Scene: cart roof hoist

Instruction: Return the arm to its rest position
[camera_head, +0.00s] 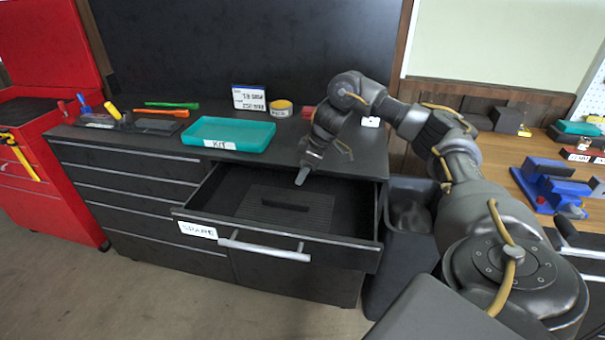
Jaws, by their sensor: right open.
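My right arm reaches in from the right across the picture. My right gripper (301,176) points down over the open drawer (338,213) labelled SPARE, near its back edge, and holds nothing that I can see. Its fingers are small and seen from the side. A dark block-like thing (299,207) lies on the ribbed drawer floor, apart from the gripper. My left gripper is not in view.
A teal KIT tray (228,133) stands on the black cabinet top, with screwdrivers, a card (249,99) and a yellow roll (281,107) around it. A dark bin (405,235) stands right of the drawer. A wooden bench with a blue vise (549,185) is at right.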

